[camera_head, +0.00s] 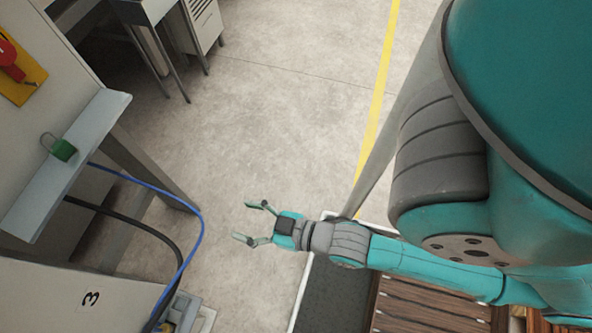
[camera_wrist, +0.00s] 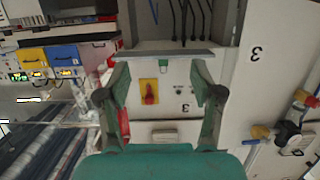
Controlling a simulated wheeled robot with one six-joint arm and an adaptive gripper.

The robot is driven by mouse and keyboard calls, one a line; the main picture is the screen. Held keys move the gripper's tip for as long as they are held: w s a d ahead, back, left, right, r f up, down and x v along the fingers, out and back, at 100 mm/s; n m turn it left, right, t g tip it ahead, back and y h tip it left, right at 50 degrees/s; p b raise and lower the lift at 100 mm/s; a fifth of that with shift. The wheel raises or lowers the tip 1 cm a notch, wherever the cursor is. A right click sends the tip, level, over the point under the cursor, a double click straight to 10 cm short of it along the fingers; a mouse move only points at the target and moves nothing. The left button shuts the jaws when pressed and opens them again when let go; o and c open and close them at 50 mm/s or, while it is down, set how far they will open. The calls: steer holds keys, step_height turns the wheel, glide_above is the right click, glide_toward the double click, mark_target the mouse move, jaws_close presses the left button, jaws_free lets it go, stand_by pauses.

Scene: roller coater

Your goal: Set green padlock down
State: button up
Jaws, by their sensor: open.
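The green padlock (camera_head: 63,150) rests on the light grey ledge (camera_head: 98,122) of the machine, at the left of the head view. Its shackle points up and left. In the wrist view a small green shape that looks like the padlock (camera_wrist: 178,72) shows by the ledge (camera_wrist: 165,55), between my fingers. My gripper (camera_head: 241,221) is open and empty, out over the floor to the right of the ledge and apart from it. Its two spread fingers also show in the wrist view (camera_wrist: 161,80).
A red switch on a yellow plate (camera_head: 20,72) is on the machine panel beyond the ledge. A blue cable (camera_head: 201,232) and a black cable hang below the ledge. A grey cabinet (camera_head: 203,22) stands at the back. The floor (camera_head: 270,110) between is clear.

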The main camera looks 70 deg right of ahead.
steer(key=v, duration=1.3)
steer(key=shift+s+f+g, duration=0.15)
steer(key=shift+f+g, duration=0.15)
stand_by(1.6)
